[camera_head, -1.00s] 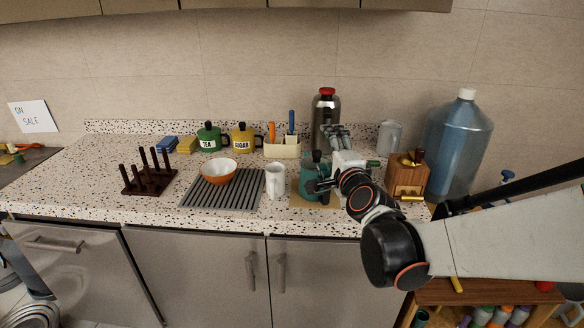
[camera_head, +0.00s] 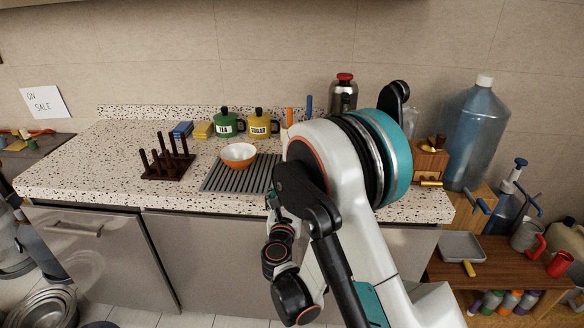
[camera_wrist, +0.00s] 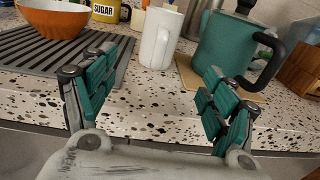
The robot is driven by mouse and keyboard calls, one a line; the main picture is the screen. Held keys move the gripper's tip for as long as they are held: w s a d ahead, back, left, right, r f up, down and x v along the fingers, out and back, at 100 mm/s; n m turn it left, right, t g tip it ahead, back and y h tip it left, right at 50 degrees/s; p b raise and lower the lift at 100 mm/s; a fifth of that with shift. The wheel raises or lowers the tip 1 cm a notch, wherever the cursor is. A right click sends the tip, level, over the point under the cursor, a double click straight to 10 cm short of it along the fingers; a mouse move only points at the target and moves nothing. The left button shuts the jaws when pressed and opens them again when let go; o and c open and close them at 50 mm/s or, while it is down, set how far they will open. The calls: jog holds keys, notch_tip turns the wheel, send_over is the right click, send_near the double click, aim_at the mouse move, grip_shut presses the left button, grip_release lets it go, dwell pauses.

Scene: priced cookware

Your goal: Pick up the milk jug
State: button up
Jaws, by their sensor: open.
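A teal lidded pot (camera_wrist: 228,50) with a black handle stands close right of the jug. The grey ribbed mat (camera_wrist: 28,58) with the orange bowl (camera_wrist: 52,18) lies to the left. A dark peg rack (camera_head: 166,162) is farther left. The counter's front edge is bare.

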jog(key=w+p, duration=0.1)
jog(key=w, duration=0.1)
jog(key=w+p, duration=0.1)
jog(key=w, duration=0.1)
jog(key=w+p, duration=0.1)
jog(key=w, duration=0.2)
jog(key=shift+d, duration=0.3)
jog(key=shift+w+d+r+b, duration=0.15)
jog(key=shift+w+b, duration=0.25)
jog(key=shift+w, duration=1.25)
jog(key=shift+w+d+r+b, duration=0.15)
jog(key=shift+w+b, duration=0.25)
jog(key=shift+w, duration=1.2)
jog(key=shift+a, duration=0.1)
jog(key=shift+c, duration=0.3)
jog(key=c, duration=1.5)
jog(key=shift+c, duration=0.2)
jog(key=shift+r, duration=0.15)
notch_tip(320, 180, up, 20)
jog(key=p, duration=0.5)
jog(key=shift+f+p, duration=0.25)
jog(key=shift+p, duration=0.1)
